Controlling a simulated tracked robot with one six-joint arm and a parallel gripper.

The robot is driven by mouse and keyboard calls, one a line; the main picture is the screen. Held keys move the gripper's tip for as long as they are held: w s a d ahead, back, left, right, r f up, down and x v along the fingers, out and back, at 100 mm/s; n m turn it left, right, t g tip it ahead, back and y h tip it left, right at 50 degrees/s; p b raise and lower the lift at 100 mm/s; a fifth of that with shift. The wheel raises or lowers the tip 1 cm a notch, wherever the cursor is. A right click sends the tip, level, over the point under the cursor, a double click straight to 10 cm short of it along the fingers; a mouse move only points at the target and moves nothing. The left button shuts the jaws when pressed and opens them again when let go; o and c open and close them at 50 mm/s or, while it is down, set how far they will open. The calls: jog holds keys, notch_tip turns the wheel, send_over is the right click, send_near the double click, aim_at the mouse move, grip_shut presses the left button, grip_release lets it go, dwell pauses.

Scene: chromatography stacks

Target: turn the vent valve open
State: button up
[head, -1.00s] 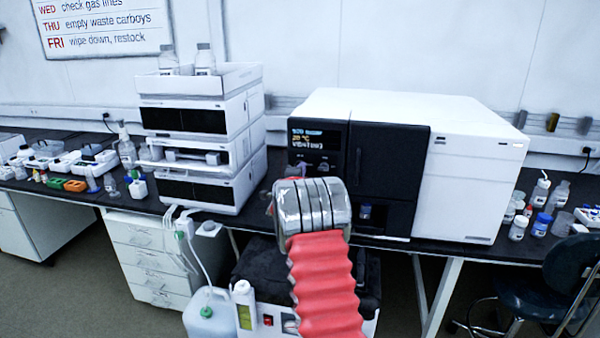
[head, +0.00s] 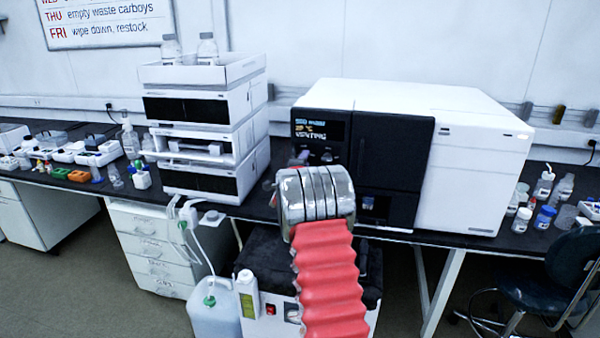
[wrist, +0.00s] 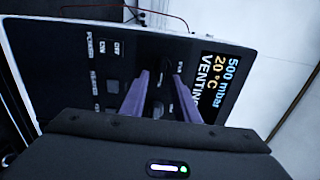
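The white and black instrument (head: 470,165) stands on the bench, its dark control panel (head: 319,135) partly behind my arm in the head view. The panel's display (wrist: 212,88) reads 500 mbar, 20 °C and a venting message. In the wrist view my gripper (wrist: 160,82) has its two purple fingers apart in front of the panel. A dark round knob (wrist: 158,108) shows between them, apparently the vent valve; its turn angle is too dark to tell. I see gaps beside it and no clear grip. In the head view my arm hides most of the gripper.
A stack of white modules (head: 205,135) with bottles on top stands left of the instrument. A waste carboy (head: 213,316) stands below the bench. Small bottles (head: 545,216) and a dark chair (head: 570,268) are at the right.

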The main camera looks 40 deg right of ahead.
jog(key=v, duration=1.3)
jog(key=shift+a, duration=0.15)
dwell(0.3)
